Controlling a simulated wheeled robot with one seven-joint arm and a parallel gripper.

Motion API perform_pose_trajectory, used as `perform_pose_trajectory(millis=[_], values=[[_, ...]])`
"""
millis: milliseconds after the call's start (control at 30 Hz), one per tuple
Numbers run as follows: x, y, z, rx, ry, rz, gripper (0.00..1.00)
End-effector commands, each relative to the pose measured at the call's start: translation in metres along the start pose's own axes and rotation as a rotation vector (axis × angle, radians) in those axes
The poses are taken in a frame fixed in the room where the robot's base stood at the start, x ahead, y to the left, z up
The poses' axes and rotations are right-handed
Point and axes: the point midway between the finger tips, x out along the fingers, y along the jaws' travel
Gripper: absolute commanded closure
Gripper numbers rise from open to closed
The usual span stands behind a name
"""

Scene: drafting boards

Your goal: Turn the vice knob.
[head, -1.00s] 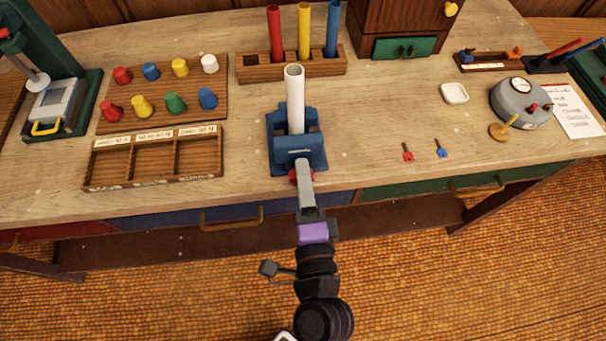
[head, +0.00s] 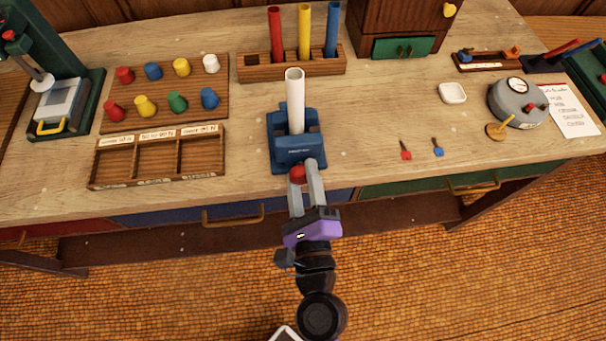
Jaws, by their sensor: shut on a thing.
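The blue vice (head: 296,152) stands at the front edge of the workbench and holds an upright white tube (head: 295,102). Its red knob (head: 297,174) is on the front face, toward me. My gripper (head: 304,174) is at the knob, with its two grey fingers reaching up from the purple gripper body. The fingers are shut on the red knob, one on each side. The gripper body is rolled so that both fingers show. Part of the knob is hidden by the fingers.
A wooden compartment tray (head: 158,181) lies left of the vice, with a board of coloured pegs (head: 222,93) behind it. A rack (head: 259,71) of coloured tubes stands behind the vice. Small red (head: 405,151) and blue (head: 438,148) pieces lie to the right. Drawer handles (head: 233,216) stick out below the bench edge.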

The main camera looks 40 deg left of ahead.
Motion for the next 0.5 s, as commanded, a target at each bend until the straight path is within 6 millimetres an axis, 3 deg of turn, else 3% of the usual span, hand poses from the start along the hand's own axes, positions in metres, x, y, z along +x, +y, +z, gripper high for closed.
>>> perform_pose_trajectory(millis=[467,500], values=[[-0.0006,0.0031,-0.0001,0.017,0.0,0.005,0.98],[-0.0006,0.0031,-0.0001,0.017,0.0,0.005,0.56]])
